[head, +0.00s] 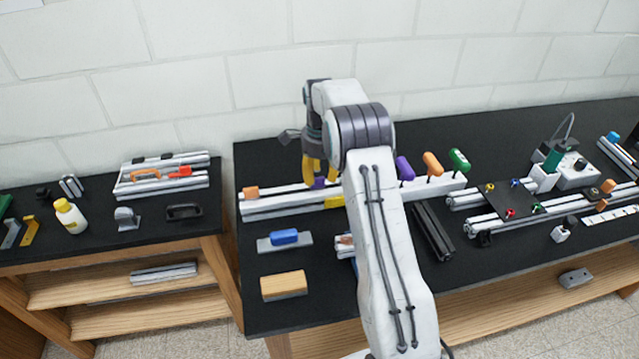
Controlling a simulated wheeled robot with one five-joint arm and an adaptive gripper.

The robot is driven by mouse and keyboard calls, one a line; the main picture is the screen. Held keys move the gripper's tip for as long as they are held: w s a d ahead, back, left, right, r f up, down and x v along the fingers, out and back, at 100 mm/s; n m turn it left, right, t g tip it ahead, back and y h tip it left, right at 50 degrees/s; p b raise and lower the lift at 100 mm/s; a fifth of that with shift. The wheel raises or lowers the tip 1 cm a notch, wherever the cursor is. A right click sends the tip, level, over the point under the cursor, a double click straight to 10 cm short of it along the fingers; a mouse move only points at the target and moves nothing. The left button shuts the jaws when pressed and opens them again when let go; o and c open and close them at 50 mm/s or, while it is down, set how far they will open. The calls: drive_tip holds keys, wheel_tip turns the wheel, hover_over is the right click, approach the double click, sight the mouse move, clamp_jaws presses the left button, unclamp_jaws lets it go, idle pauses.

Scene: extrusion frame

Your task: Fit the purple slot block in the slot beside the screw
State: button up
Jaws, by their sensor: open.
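A small purple block (319,183) shows at the silver extrusion rail (285,205), just below the yellow fingertips of my gripper. My gripper (317,176) points down over the rail and is open. The fingers partly cover the block, and I cannot tell whether it touches them or sits fully in a slot. A yellow block (334,201) lies on the front rail to its right, and an orange block (251,193) is at the rail's left end. I cannot make out the screw; my arm hides part of the rail.
A blue-handled tool (284,238) and a wooden block (284,285) lie in front on the black bench. Dark extrusions (433,231) lie right of my arm. A plain brick wall is behind.

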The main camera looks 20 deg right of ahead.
wheel_tip(320, 180, up, 8)
drive_tip(key=shift+f, duration=0.15)
drive_tip(key=shift+s, duration=0.1)
idle(0.5)
